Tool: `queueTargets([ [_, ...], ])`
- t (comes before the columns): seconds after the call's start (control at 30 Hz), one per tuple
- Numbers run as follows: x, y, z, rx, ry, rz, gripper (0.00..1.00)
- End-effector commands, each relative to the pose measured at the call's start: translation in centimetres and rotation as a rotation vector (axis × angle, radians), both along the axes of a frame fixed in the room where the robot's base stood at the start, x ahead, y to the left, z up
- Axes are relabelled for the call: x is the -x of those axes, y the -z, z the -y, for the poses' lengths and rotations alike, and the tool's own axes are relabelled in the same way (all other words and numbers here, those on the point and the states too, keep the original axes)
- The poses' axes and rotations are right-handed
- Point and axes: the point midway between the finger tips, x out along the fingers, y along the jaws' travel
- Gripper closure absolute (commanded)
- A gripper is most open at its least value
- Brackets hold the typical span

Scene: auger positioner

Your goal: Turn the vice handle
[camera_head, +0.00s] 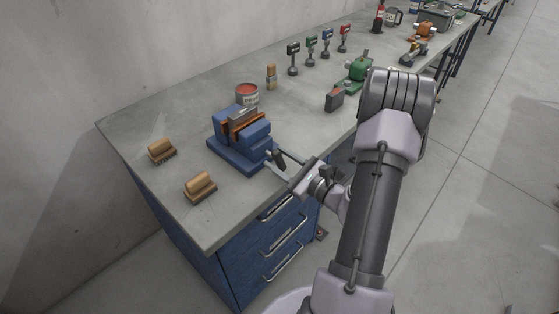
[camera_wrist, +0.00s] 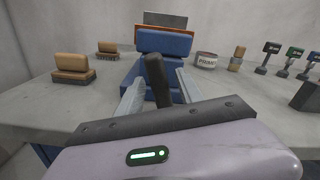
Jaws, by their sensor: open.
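A blue vice (camera_head: 240,137) with orange-brown jaw parts stands on the grey bench, and its blue body also shows in the wrist view (camera_wrist: 165,43). The dark vice handle (camera_head: 278,159) sticks out at the vice's front, over the bench's front edge. In the wrist view the handle (camera_wrist: 157,80) stands slightly tilted between the two grey fingers of my gripper (camera_wrist: 158,88). My gripper also shows in the head view (camera_head: 279,159), at the handle. The fingers are open on both sides of the handle, with gaps visible. The handle's lower end is hidden behind my gripper's body.
Two wooden brushes (camera_head: 200,186) (camera_head: 161,151) lie left of the vice on the bench (camera_head: 135,118). A paint can (camera_head: 247,94) stands behind the vice. A green tool (camera_head: 354,75) and several coloured stamp-like tools stand farther right. Blue drawers with metal handles (camera_head: 283,235) are below.

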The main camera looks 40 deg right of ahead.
Motion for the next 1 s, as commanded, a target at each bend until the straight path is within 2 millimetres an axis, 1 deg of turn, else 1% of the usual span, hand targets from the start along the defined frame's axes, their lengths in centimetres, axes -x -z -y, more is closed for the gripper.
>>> queueTargets([
  [0.03,0.02,0.0,0.0,0.0,0.0,0.0,0.56],
  [0.07,0.02,0.0,0.0,0.0,0.0,0.0,0.58],
  [0.2,0.04,0.0,-0.01,0.0,0.0,0.0,0.86],
  [0.27,0.04,0.01,0.0,0.0,0.0,0.0,0.98],
  [0.3,0.04,0.01,0.0,0.0,0.0,0.0,1.0],
  [0.5,0.05,0.0,0.0,-0.005,0.0,0.0,1.0],
  [0.67,0.06,-0.08,0.01,-0.043,0.0,-0.003,1.0],
  [0.87,0.07,-0.22,0.05,-0.163,-0.001,-0.013,1.0],
  [1.0,0.06,-0.3,0.13,-0.285,-0.001,-0.024,1.0],
])
